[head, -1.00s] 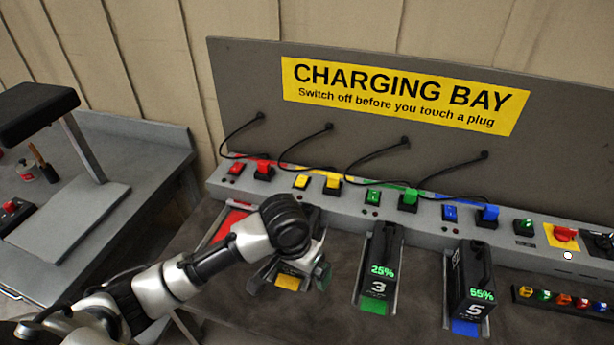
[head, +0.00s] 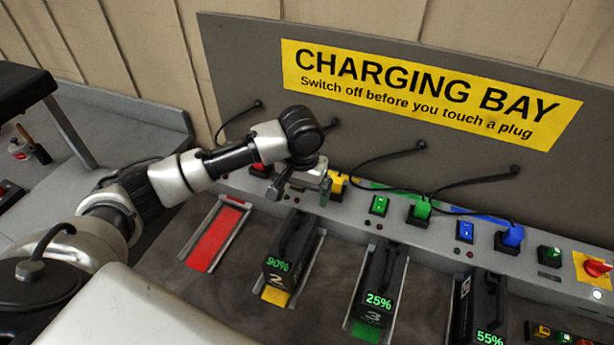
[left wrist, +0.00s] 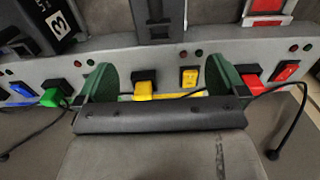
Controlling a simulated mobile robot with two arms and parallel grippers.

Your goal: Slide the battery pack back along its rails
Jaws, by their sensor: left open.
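Battery pack 2 (head: 290,246), black and showing 90%, lies in its rails above a yellow pad (head: 275,296). Pack 3 (head: 378,283) shows 25% over a green pad, and another pack (head: 485,310) shows 55%. My left gripper (head: 322,188) is open above the charging strip, beyond pack 2, beside the yellow plug (head: 338,184). In the left wrist view its green fingers (left wrist: 160,84) stand either side of the yellow plug (left wrist: 143,90) and yellow switch (left wrist: 189,77), apart from each other. I cannot tell how close they are to the plug. My right gripper is not in view.
The charging strip (head: 395,217) carries coloured switches and plugs with black cables. A red bay (head: 217,239) at the left is empty between its rails. A grey backboard (head: 240,70) stands behind. A red knob (head: 597,268) is at the far right.

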